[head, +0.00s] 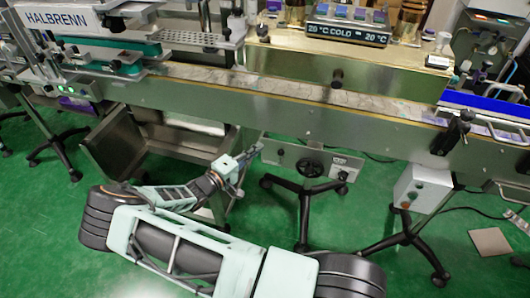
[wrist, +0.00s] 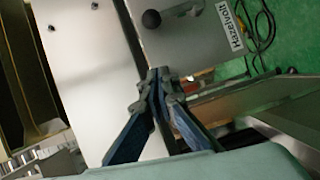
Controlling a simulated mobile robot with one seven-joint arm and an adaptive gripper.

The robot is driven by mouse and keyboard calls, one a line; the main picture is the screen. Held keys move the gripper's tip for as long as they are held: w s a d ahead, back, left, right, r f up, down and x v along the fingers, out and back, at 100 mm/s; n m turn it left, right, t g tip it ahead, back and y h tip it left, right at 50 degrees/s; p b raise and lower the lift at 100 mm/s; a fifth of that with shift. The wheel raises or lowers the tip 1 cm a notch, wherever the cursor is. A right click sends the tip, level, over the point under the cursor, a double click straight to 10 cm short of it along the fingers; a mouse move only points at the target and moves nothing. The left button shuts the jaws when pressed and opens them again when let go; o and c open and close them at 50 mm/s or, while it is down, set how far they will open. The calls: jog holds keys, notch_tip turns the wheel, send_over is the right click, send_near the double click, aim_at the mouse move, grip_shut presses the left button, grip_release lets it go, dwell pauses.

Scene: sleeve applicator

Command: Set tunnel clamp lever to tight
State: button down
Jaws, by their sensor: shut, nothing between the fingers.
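I cannot tell whether this knob is the clamp lever. My gripper (head: 257,148) is below the conveyor's front side, left of the handwheel panel, and well away from the housing knob. In the wrist view my gripper (wrist: 159,76) has its dark fingers together at the tips, with nothing between them. A black ball knob (wrist: 151,18) on a grey panel labelled Hazelvolt (wrist: 200,40) lies just beyond the fingertips, apart from them.
A panel with a black handwheel (head: 310,167) hangs under the conveyor (head: 220,97). A black clamp (head: 455,130) is on the conveyor's right end, above a grey control box (head: 422,188). Black stand legs (head: 303,205) are under it.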

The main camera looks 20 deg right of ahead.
jog(key=v, duration=0.8)
jog(key=shift+s+a+r, duration=0.15)
jog(key=shift+s+r, duration=0.1)
